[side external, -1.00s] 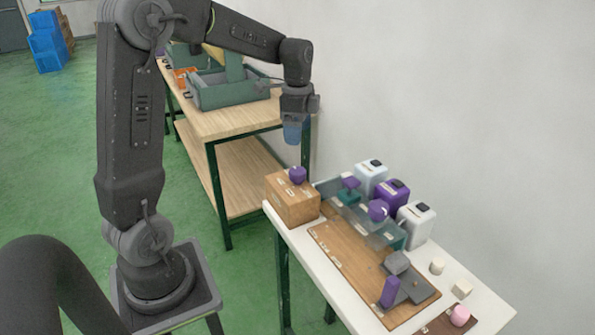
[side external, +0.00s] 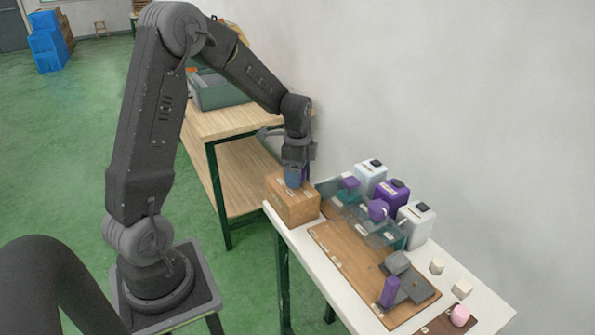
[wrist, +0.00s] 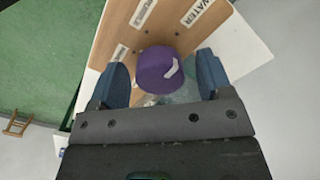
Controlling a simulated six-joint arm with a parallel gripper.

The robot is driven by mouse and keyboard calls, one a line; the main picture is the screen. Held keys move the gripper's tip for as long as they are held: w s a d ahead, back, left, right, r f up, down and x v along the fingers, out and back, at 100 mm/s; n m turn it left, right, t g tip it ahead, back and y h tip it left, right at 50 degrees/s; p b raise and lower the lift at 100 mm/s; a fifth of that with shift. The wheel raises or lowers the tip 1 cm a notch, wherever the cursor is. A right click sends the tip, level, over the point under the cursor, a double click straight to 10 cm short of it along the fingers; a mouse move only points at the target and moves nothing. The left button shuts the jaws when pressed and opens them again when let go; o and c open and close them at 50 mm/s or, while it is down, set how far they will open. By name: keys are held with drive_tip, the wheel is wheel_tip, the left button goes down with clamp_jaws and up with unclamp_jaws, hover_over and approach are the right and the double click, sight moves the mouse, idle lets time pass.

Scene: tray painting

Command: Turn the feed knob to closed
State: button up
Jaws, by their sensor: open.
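The feed knob is a purple round knob with a white pointer mark, on top of a wooden box (side external: 287,209) at the table's far left corner. In the wrist view the knob (wrist: 160,69) sits between the two blue fingers of my gripper (wrist: 162,78). The fingers are open, with a gap on each side of the knob. The white pointer aims up and right, toward the side of the label "WATER" (wrist: 205,12). Other labels on the box top are partly legible. In the side view my gripper (side external: 294,178) is down over the box and mostly hides the knob.
White and purple jugs (side external: 391,197) stand along the wall side, near a tray with purple-topped parts. A wooden board (side external: 340,255) lies in front, with a purple block (side external: 389,292) and grey pieces. A wooden workbench (side external: 225,122) stands behind the box.

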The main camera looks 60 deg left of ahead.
drive_tip(key=shift+c, duration=0.4)
drive_tip(key=c, duration=0.8)
drive_tip(key=shift+c, duration=0.3)
